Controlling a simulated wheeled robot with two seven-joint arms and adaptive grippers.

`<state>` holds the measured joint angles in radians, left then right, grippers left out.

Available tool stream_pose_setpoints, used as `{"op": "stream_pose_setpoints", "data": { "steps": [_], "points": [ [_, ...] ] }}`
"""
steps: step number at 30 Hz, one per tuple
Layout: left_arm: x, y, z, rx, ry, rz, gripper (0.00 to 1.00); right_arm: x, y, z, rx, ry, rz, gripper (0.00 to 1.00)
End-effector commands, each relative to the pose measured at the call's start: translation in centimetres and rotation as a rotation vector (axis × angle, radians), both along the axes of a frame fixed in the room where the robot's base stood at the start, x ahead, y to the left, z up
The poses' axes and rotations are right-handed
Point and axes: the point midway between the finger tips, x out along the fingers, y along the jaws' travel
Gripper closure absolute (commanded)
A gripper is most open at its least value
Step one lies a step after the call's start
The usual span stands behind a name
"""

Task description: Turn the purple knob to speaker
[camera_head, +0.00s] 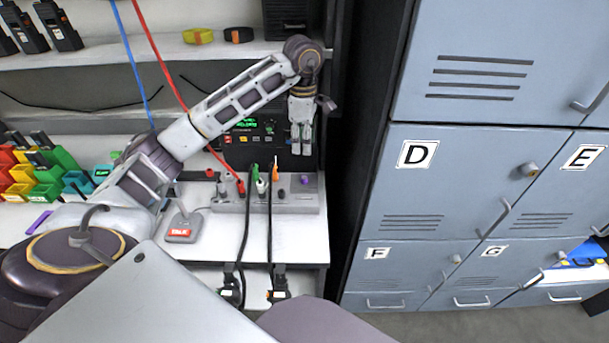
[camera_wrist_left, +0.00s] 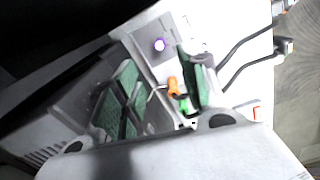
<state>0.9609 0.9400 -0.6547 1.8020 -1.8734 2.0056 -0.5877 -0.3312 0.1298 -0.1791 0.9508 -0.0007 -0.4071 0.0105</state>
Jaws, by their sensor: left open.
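The purple knob (camera_head: 304,180) sits at the right end of a grey panel box (camera_head: 226,206) on the shelf. The knob's markings and the speaker label are too small to read. My right gripper is not seen.
Green (camera_head: 256,172) and orange (camera_head: 275,171) plugs stand in the panel left of the knob, with black cables hanging forward. A radio unit with a green display (camera_head: 240,124) stands behind. A "TALK" pedestal (camera_head: 184,228) is at left. Grey lockers (camera_head: 470,180) stand at right.

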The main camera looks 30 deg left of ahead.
Motion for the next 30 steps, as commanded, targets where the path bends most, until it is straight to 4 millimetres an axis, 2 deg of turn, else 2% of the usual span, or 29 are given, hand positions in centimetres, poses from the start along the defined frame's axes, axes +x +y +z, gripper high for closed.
{"op": "stream_pose_setpoints", "data": {
  "steps": [5,11,30],
  "points": [
    [0.0,0.0,-0.5,0.001,0.001,0.0,0.58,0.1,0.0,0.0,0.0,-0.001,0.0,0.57],
    [0.0,0.0,-2.0,-0.001,0.002,-0.001,0.58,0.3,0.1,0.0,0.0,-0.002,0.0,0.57],
    [0.2,0.1,-9.6,0.0,0.003,0.0,0.58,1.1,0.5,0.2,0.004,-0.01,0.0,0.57]
  ]
}}
